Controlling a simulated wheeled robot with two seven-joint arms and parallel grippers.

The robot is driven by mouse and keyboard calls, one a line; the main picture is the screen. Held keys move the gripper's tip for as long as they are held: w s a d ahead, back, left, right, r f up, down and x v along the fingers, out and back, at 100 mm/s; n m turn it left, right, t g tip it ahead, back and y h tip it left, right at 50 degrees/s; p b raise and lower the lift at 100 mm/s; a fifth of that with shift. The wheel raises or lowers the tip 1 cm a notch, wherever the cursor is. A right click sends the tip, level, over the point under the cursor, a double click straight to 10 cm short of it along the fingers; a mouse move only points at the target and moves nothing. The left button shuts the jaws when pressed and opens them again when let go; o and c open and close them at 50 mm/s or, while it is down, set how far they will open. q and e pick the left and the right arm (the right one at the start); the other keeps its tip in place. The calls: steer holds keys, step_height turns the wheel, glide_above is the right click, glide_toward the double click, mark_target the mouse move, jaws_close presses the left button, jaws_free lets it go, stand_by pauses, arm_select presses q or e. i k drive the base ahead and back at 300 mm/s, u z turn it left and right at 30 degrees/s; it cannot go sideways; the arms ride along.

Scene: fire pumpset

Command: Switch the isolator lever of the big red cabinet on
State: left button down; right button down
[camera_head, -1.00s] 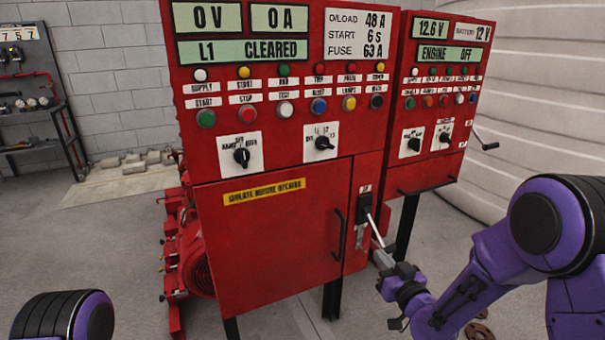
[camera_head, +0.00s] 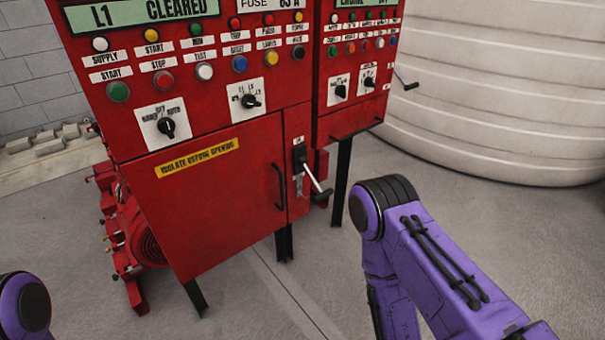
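The big red cabinet (camera_head: 222,205) fills the left and middle of the head view, with a yellow label (camera_head: 197,158) on its closed door. The isolator lever (camera_head: 311,176) is on the narrow panel right of the door. Its dark mount (camera_head: 299,154) is on the panel, and its pale rod slants down and to the right, out from the front. No gripper touches the visible part of the lever. My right arm is in view at the right, but its gripper is out of the picture. Only a rounded part of my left arm shows at the lower left.
A black door handle (camera_head: 280,186) is just left of the lever. A smaller red cabinet (camera_head: 352,108) with a crank (camera_head: 406,80) adjoins on the right. A large white ribbed tank (camera_head: 480,100) stands behind. Grey floor lies open in front.

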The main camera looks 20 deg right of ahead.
mark_target(315, 182)
steer(key=u, duration=0.55)
steer(key=k, duration=1.3)
steer(key=u, duration=0.35)
steer(key=i, duration=0.25)
steer(key=z, duration=1.05)
steer(key=i, duration=1.35)
steer(key=u, duration=0.05)
